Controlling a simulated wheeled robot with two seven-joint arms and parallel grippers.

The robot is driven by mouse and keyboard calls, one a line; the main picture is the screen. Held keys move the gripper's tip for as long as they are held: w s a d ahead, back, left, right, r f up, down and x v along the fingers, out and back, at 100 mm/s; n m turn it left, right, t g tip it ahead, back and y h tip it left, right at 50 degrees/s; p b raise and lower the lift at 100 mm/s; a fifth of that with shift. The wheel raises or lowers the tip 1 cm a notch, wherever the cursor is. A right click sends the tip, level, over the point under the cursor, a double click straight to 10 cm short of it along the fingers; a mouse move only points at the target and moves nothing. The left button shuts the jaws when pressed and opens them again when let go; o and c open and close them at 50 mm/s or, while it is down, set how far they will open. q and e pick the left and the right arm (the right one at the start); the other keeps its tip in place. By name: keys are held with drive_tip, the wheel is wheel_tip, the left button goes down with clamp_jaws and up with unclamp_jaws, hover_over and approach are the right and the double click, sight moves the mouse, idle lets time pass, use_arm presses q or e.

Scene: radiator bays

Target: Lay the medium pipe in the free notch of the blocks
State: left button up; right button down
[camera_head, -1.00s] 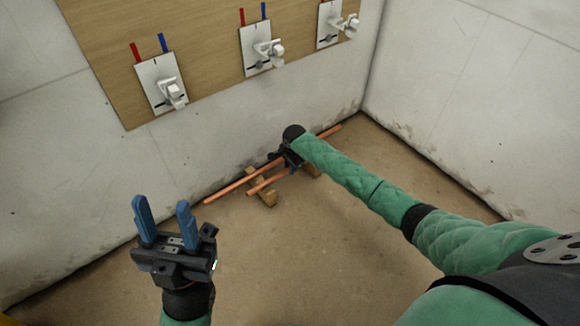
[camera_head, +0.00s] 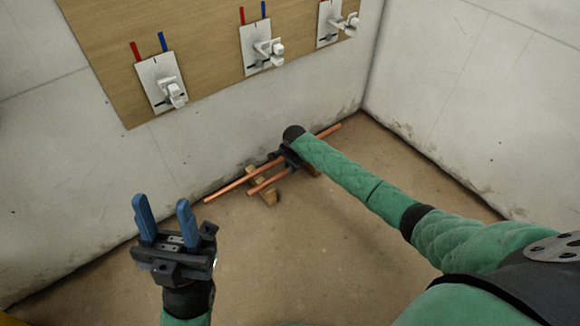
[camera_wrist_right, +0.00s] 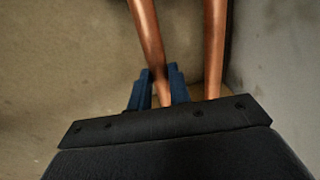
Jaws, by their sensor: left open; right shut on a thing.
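A copper pipe (camera_head: 268,183), the shorter-looking one and likely the medium pipe, lies in front of and roughly parallel to a longer copper pipe (camera_head: 232,184) near the wall. The notches are hidden. My left gripper (camera_head: 164,217) is open and empty, far from the blocks.
The white wall (camera_head: 240,120) stands close behind the longer pipe, and another wall (camera_head: 470,110) closes the right side. A wooden board (camera_head: 200,50) with several white valve plates hangs above. The floor (camera_head: 310,250) in front is clear.

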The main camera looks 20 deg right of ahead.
drive_tip(key=c, duration=1.2)
unclamp_jaws()
drive_tip(key=shift+f, duration=0.1)
